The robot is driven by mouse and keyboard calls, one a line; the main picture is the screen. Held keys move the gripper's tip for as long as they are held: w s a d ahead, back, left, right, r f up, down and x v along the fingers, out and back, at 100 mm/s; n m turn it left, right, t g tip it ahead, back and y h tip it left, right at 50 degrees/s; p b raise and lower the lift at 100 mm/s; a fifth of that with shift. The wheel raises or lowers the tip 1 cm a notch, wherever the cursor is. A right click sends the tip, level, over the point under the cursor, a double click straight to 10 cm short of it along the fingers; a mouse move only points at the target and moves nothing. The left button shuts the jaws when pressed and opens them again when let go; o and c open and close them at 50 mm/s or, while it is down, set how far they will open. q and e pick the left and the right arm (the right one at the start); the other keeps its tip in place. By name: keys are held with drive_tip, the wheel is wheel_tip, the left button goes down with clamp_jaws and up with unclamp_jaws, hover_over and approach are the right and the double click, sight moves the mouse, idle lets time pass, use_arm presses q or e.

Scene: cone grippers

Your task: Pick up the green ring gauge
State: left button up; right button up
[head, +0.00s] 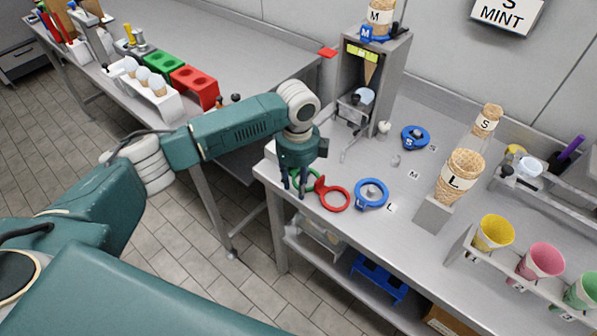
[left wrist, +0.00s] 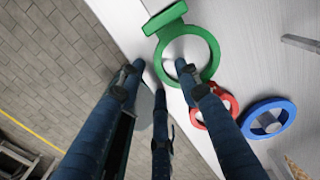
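The green ring gauge (head: 313,186) lies at the near left corner of the metal table, partly hidden by my gripper in the head view. In the left wrist view the green ring gauge (left wrist: 212,53) shows as a flat ring with a bar-shaped handle. My left gripper (head: 296,188) is over the ring, pointing down. I cannot tell whether any finger touches the ring. My right gripper is not in view.
A red ring gauge (head: 333,197) lies close beside the green one, and a blue ring gauge (head: 371,194) is further right. A metal stand (head: 375,80) with cones is behind. A rack of coloured cups (head: 540,262) stands at the right. The table edge is close.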

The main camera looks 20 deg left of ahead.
use_arm(q)
clamp_jaws()
drive_tip(key=shift+r, duration=0.1)
